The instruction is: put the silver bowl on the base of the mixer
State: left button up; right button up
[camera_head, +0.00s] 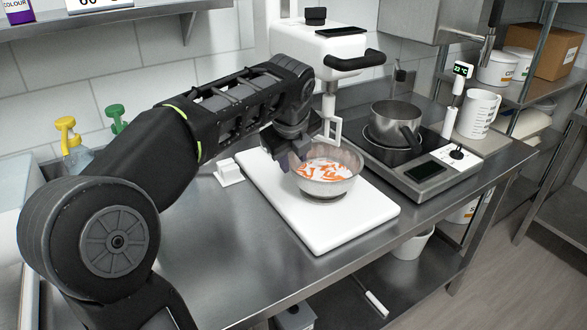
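The silver bowl (328,186) has white and orange contents and sits upright at the white slab-like base (330,232) of the mixer. It is below the mixer's beater (329,130); whether it rests fully on the base or is slightly above it is hard to tell. The white mixer head (325,48) is above and behind. My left gripper (287,165) is at the bowl's left rim, its dark fingers partly hidden by each other and the wrist. I cannot tell whether they are closed on the rim. My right gripper is out of view.
A metal pot (396,116) stands on a hot plate (428,172) to the right, with a white jug (477,114) beyond. A small white block (229,172) lies left of the base. Spray bottles (72,145) stand at the back left. The steel table (235,235) is clear in front.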

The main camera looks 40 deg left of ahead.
pick_arm(q)
jog(key=v, duration=0.3)
